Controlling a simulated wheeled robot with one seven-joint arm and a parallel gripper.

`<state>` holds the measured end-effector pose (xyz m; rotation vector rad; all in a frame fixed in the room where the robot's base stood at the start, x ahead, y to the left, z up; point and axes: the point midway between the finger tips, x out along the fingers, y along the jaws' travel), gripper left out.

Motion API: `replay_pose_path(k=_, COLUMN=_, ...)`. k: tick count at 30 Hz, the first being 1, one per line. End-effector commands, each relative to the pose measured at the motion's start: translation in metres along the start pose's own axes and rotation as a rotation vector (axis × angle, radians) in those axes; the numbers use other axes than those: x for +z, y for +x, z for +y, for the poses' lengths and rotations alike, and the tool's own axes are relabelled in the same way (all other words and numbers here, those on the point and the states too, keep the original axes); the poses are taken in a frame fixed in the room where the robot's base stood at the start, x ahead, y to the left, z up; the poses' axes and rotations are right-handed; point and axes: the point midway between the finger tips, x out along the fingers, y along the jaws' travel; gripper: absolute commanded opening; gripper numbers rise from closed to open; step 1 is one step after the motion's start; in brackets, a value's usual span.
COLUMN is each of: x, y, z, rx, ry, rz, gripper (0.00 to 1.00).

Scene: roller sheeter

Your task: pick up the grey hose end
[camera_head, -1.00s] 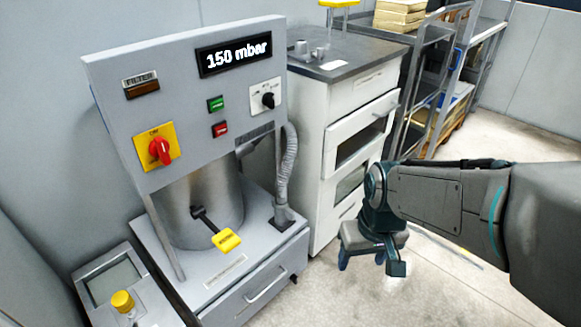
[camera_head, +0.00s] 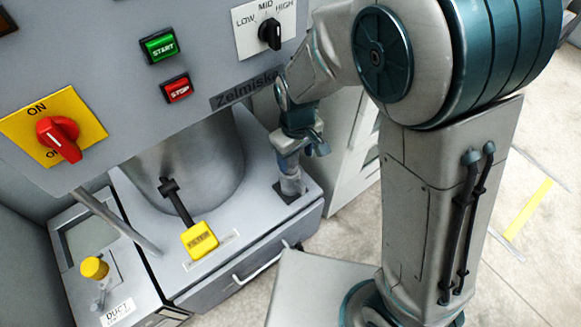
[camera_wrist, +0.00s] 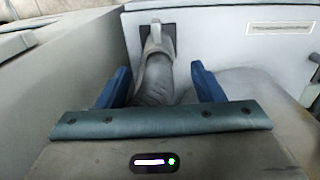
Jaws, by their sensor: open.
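The grey hose (camera_head: 291,184) stands at the right rear of the machine's base, its lower end in a dark square fitting (camera_head: 289,194). My gripper (camera_head: 302,150) is over it, hiding most of the hose above the lower end in the head view. In the wrist view the grey hose (camera_wrist: 155,76) lies between the two blue fingers of my open gripper (camera_wrist: 160,72). A gap shows on each side, and I see no finger touching it. Its end, with a pale collar and tab, points away to the dark fitting (camera_wrist: 148,42).
The machine's panel (camera_head: 215,45) rises close to the left of my wrist. A white cabinet (camera_head: 350,160) stands close on the right. The floor (camera_head: 540,210) at right is clear.

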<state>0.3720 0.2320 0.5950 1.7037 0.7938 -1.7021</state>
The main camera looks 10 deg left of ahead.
Motion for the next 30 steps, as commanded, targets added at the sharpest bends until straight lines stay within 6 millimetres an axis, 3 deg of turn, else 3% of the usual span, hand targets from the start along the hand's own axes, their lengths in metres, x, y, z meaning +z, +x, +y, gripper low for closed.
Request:
replay_pose_path(k=1, x=0.002, y=0.016, z=0.002, rx=0.000, ry=0.005, rz=-0.006, gripper=0.61)
replay_pose_path(k=7, x=0.003, y=0.053, z=0.005, rx=0.000, ry=0.012, rz=-0.005, gripper=0.61)
replay_pose_path(k=17, x=0.001, y=0.074, z=0.004, rx=0.001, ry=0.008, rz=-0.002, gripper=0.61)
replay_pose_path(k=25, x=-0.001, y=0.112, z=0.003, rx=0.000, ry=0.008, rz=-0.004, gripper=0.61)
replay_pose_path(k=30, x=-0.001, y=0.120, z=0.003, rx=0.001, ry=0.007, rz=-0.001, gripper=0.61)
